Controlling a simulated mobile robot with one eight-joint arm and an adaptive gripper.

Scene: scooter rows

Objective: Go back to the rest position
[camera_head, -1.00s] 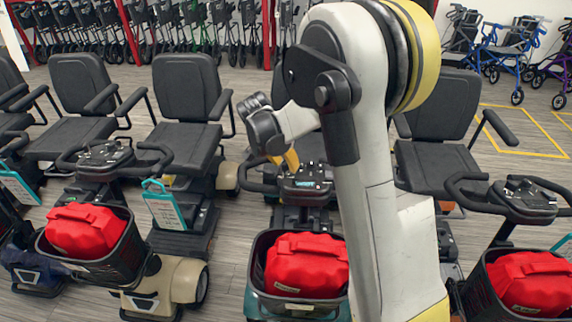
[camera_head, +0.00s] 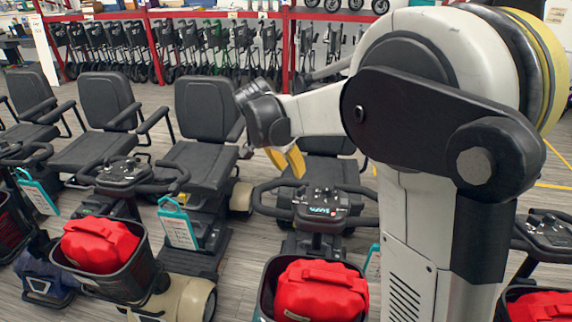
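My gripper (camera_head: 287,161) has yellow fingers on a dark wrist. It points downward in front of the scooter seats, above the handlebar (camera_head: 322,200) of the middle scooter. The two fingers look close together, but I cannot tell whether they are open or shut. I see nothing held between them. My white and black arm is bent, with its large links filling the right side of the view.
Mobility scooters with black seats (camera_head: 202,125) stand in a row. Red bags sit in front baskets, such as the left bag (camera_head: 100,244) and middle bag (camera_head: 321,290). Rollators (camera_head: 205,48) stand along a red-framed rack at the back. Grey floor shows between scooters.

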